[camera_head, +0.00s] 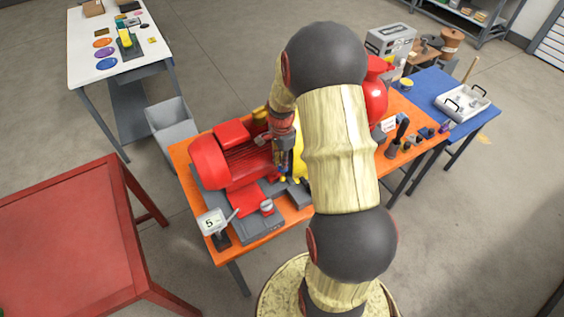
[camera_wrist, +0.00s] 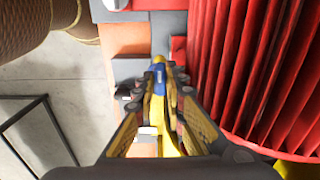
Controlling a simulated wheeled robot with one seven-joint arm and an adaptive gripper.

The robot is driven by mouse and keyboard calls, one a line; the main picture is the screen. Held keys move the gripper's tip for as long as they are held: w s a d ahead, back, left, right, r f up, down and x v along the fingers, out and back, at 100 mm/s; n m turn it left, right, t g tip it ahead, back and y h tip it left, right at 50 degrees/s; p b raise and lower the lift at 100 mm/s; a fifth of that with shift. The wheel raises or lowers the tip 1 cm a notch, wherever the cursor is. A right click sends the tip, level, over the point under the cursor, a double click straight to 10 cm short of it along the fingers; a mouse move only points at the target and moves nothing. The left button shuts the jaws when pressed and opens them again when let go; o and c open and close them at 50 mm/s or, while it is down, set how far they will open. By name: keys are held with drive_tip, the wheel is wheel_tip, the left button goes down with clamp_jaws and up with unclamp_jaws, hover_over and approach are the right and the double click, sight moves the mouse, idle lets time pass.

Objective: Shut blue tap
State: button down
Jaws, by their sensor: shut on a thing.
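The blue tap (camera_wrist: 159,74) shows as a small blue handle between my fingertips in the wrist view, with a yellow part (camera_wrist: 168,130) running below it. My gripper (camera_wrist: 157,88) is shut on the blue tap, one finger on each side, and the fingers hide most of the handle. In the head view my gripper (camera_head: 282,165) reaches down beside the red motor, and my arm covers much of the area to its right. I cannot tell the tap's angle.
The red finned motor (camera_wrist: 245,70) stands close to the right of my fingers in the wrist view. The orange table (camera_head: 290,212) carries the skid, with a sign marked 5 (camera_head: 211,222) at its front left. A red table (camera_head: 70,240) stands at the left.

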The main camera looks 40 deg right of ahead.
idle(0.4)
drive_tip(key=c, duration=1.9)
unclamp_jaws()
drive_tip(key=shift+o, duration=0.3)
drive_tip(key=shift+r, duration=0.15)
drive_tip(key=shift+r, duration=3.9)
